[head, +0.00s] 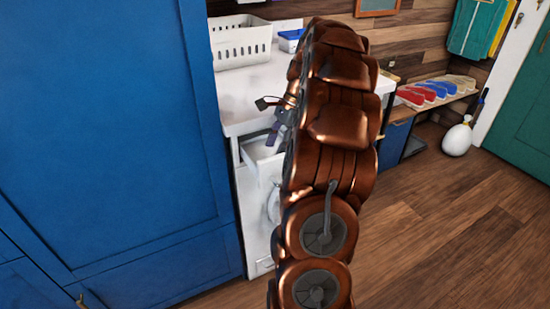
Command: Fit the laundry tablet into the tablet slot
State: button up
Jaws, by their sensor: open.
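My arm fills the middle of the head view and hides much of what is behind it. Part of my gripper (276,128) shows at the arm's left edge, pointing down, over a pulled-out white drawer (257,151) at the top of a white washing machine (245,217). Its jaws are open; their details are small and partly hidden. I cannot make out the laundry tablet or the tablet slot. I cannot tell whether anything is between the fingers.
A white worktop (240,112) holds a white basket (240,42) and a blue-and-white box (290,38). A tall blue cabinet (105,130) stands close on the left. Shoes (425,92) sit on a bench; a white spray bottle (457,138) stands on the floor. The floor at right is clear.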

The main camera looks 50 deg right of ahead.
jog(key=shift+x, duration=1.1)
grip_shut()
